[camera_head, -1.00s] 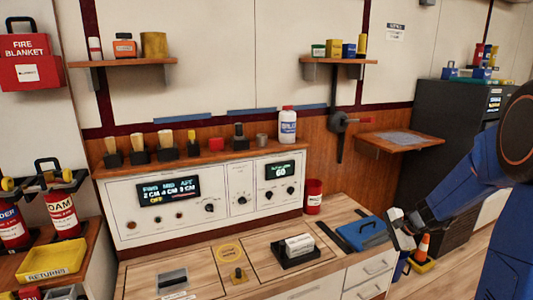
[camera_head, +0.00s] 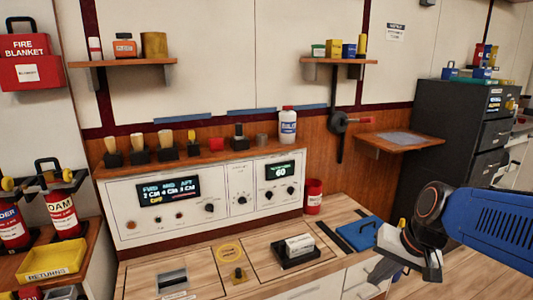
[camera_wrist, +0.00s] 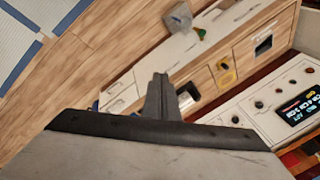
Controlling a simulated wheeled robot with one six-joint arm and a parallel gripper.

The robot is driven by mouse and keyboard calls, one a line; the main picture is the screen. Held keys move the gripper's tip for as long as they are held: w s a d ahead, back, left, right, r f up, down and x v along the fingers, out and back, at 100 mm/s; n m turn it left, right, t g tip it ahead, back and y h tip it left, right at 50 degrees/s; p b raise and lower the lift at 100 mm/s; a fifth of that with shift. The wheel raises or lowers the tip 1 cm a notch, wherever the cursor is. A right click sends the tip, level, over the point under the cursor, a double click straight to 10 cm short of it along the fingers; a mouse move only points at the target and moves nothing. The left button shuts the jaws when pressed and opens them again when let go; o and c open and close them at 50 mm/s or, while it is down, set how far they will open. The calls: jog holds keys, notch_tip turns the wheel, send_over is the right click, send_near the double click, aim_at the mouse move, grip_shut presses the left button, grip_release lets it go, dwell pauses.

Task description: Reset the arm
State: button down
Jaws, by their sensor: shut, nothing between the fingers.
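My gripper (camera_head: 382,270) is at the right of the head view, in front of the counter's drawers and near the blue case (camera_head: 361,233). Its fingers point down and to the left, and it holds nothing. The wrist view shows the fingers (camera_wrist: 160,92) together at the centre, with the counter beyond them. My blue arm reaches in from the right edge. I cannot tell whether the gripper touches the counter edge.
The counter (camera_head: 205,258) carries a white block on a black tray (camera_head: 297,255). Behind it stands a white control panel (camera_head: 220,195) with displays and knobs. A black cabinet (camera_head: 450,120) stands at the right. Wood floor lies beyond the counter in the wrist view.

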jog(key=s+d+r+n+t+h, duration=0.1)
jog(key=s+n, duration=0.3)
jog(key=s, duration=0.6)
jog(key=shift+d+h, duration=0.65)
jog(key=shift+h, duration=0.15)
jog(key=shift+s+r, duration=0.1)
